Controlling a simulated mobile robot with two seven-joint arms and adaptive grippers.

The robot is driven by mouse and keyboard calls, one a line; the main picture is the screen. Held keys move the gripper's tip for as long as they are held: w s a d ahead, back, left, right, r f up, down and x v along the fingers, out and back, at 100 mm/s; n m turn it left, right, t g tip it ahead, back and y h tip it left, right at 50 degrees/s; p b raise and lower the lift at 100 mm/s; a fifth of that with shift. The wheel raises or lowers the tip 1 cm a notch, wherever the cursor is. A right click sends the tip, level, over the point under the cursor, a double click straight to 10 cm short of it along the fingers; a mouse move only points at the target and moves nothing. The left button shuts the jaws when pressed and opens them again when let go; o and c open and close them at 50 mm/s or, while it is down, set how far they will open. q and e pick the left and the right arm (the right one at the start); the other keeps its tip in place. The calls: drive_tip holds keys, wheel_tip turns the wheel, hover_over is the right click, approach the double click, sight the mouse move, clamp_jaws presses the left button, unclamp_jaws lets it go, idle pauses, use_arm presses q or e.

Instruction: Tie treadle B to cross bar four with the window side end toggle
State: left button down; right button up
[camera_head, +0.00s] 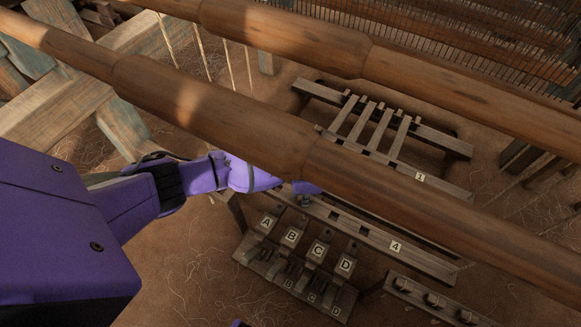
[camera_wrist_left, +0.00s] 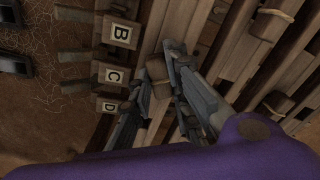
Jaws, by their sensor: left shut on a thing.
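Treadle B (camera_head: 292,236) sits second in a row of lettered treadles. Its label also shows at the upper left of the left wrist view (camera_wrist_left: 121,33). Cross bar four (camera_head: 396,246) is the long wooden bar just behind the row, with dark slots. My left gripper (camera_head: 305,199) is over the left part of this bar, partly hidden by the near round beam. In the wrist view my left gripper (camera_wrist_left: 155,88) is shut on a small brown wooden piece, apparently a toggle (camera_wrist_left: 158,70). Its cord, if any, cannot be made out. My right gripper is not in view.
Treadles A (camera_head: 266,223), C (camera_head: 319,249) and D (camera_head: 345,264) flank B closely. Two thick round beams cross above, the near beam (camera_head: 215,105) close over my left arm. A rack with several pegs (camera_head: 432,300) stands front right. Bar 1 (camera_head: 420,177) lies farther back.

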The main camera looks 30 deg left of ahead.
use_arm(q)
drive_tip(key=shift+w+r, duration=0.1)
drive_tip(key=c, duration=1.6)
unclamp_jaws()
drive_tip(key=shift+r, duration=0.1)
wheel_tip(320, 180, up, 12)
drive_tip(key=shift+f, duration=0.1)
